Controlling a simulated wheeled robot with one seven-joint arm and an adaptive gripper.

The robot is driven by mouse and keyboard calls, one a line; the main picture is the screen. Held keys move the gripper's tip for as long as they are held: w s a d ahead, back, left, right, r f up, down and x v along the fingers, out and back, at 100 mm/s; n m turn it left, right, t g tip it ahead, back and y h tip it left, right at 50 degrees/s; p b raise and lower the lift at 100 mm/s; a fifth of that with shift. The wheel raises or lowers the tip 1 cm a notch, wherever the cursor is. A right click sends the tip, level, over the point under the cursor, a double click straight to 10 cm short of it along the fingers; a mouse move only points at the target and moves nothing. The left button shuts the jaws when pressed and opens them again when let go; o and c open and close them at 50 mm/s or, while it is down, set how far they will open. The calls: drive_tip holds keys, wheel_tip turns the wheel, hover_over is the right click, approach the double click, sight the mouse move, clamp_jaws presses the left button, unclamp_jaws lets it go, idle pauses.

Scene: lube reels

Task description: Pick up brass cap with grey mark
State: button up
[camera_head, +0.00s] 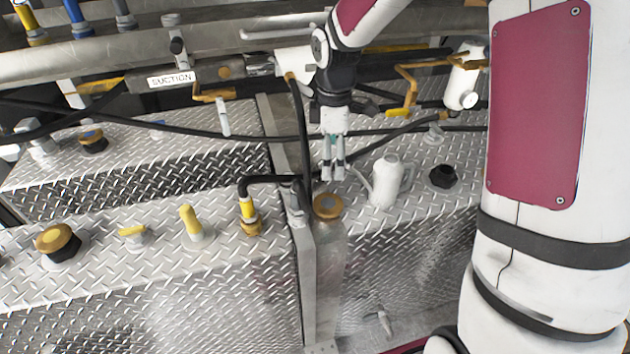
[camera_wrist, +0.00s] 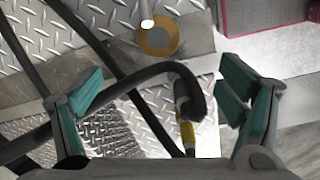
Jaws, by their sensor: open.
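A round brass cap (camera_head: 327,206) sits on top of the grey post in the middle of the head view. In the wrist view, a brass disc with a grey centre (camera_wrist: 172,35) shows at the top, apparently this same cap. A white spout tip overlaps its edge there. My gripper (camera_head: 334,176) points down just above and behind the cap, apart from it. In the wrist view my gripper (camera_wrist: 162,95) has its teal fingers wide apart and nothing between them is held. Other brass-topped caps stand at left (camera_head: 57,239) and back left (camera_head: 93,139).
A white oil can (camera_head: 384,182) stands right of the post, close to my gripper. A black hose with a yellow fitting (camera_head: 249,212) bends left of the cap; the hose also crosses the wrist view (camera_wrist: 160,72). Pipes and yellow handles (camera_head: 404,92) lie behind.

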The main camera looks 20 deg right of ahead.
hover_over(330, 203)
drive_tip(key=shift+n, duration=0.3)
drive_tip(key=f, duration=1)
drive_tip(key=shift+w+a+f, duration=0.15)
drive_tip(key=shift+a+f, duration=0.1)
drive_tip(key=shift+f, duration=0.1)
drive_tip(key=shift+d+f+p, duration=0.15)
drive_tip(key=shift+f+p, duration=0.1)
drive_tip(key=shift+f, duration=1.1)
drive_tip(key=shift+d+f+p, duration=0.1)
drive_tip(key=shift+f+p, duration=0.15)
drive_tip(key=shift+f, duration=1.05)
drive_tip(key=c, duration=1.3)
